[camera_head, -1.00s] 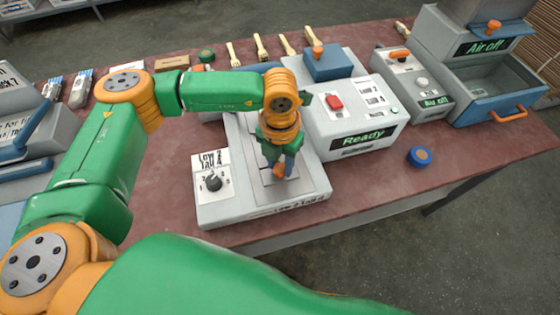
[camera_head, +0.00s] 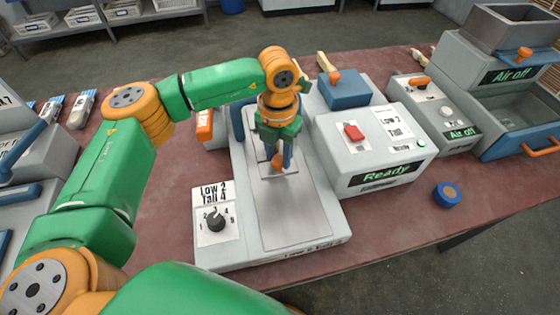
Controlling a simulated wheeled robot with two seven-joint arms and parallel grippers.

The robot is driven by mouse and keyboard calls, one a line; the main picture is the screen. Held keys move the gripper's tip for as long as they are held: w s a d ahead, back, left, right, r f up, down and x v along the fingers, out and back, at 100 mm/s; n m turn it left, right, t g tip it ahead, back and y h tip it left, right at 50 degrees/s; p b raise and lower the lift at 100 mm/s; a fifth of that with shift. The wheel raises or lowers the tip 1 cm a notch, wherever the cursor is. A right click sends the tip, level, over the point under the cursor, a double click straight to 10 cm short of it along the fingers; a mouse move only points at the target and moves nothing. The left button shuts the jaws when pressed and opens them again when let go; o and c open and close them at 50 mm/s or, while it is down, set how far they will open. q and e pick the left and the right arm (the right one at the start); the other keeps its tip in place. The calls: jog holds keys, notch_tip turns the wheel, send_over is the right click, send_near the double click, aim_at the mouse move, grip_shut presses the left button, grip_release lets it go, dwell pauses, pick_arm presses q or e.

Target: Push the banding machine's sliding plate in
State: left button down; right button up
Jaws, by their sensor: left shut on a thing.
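The banding machine (camera_head: 215,252) is the grey box at the table's front, with a dial (camera_head: 216,222) and a "Low 2, Tall 4" label. Its flat grey sliding plate (camera_head: 288,215) lies along the top. My left gripper (camera_head: 279,163) points down over the plate's rear half, toward the machine's back. It is shut on a small orange handle (camera_head: 277,162), which the fingers partly hide. The plate's far end is hidden behind my gripper and wrist. My right gripper is out of view.
A grey machine with a red button and "Ready" display (camera_head: 379,174) stands close on the right. A blue round object (camera_head: 446,194) lies at the table's right front. An orange object (camera_head: 205,125) is behind on the left. Table space left of the dial is clear.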

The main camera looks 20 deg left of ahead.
pick_arm(q)
jog(key=c, duration=0.8)
grip_release()
jog(key=shift+w+r, duration=0.15)
jog(key=shift+c, duration=0.2)
jog(key=o, duration=0.3)
jog(key=shift+a, duration=0.1)
jog(key=shift+o, duration=0.2)
jog(key=shift+w+a, duration=0.1)
jog(key=shift+w, duration=0.05)
notch_tip(320, 180, up, 7)
jog(key=shift+f+b, duration=0.1)
jog(key=shift+b, duration=0.5)
